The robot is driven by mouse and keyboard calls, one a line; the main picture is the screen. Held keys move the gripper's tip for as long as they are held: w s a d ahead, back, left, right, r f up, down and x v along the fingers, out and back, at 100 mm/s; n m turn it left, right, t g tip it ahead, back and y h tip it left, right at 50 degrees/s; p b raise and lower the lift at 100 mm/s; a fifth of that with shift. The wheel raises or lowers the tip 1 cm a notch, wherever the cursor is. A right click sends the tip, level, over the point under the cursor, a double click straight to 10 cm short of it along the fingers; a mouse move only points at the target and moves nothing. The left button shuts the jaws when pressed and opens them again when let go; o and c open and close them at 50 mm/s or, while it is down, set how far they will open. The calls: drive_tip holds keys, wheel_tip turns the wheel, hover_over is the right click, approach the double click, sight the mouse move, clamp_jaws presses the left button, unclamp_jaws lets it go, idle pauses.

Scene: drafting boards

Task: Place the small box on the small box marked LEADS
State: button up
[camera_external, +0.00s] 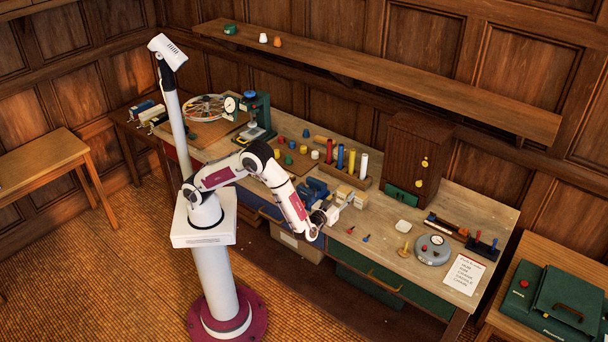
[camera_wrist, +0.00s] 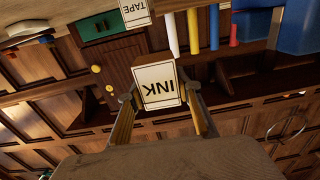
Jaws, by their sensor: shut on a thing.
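A small cream box with INK on its face (camera_wrist: 158,87) is between my gripper's fingers (camera_wrist: 160,108) in the wrist view, where everything appears upside down. My gripper is shut on this box. A second small box, marked TAPE (camera_wrist: 134,12), shows beyond it, cut off by the picture's edge. In the external view my gripper (camera_external: 332,211) is over the front of the bench, beside a cluster of small pale boxes (camera_external: 360,200). Their lettering is too small to read there. I cannot make out the word LEADS in either view.
A wooden rack (camera_external: 348,178) with several coloured cylinders stands behind the boxes, and a dark cabinet (camera_external: 413,155) is to its right. Blue objects (camera_external: 309,190) lie left of the boxes. Small red and blue-tipped items, a pale dish (camera_external: 406,227) and a round grey tin (camera_external: 432,250) lie rightward.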

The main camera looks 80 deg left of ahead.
drive_tip(key=shift+f, duration=0.1)
drive_tip(key=shift+f, duration=2.4)
drive_tip(key=shift+f, duration=2.3)
drive_tip(key=shift+f, duration=0.2)
drive_tip(key=o, duration=1.1)
drive_tip(key=shift+v, duration=3.95)
drive_tip(key=shift+o, duration=0.7)
drive_tip(key=shift+r, duration=0.2)
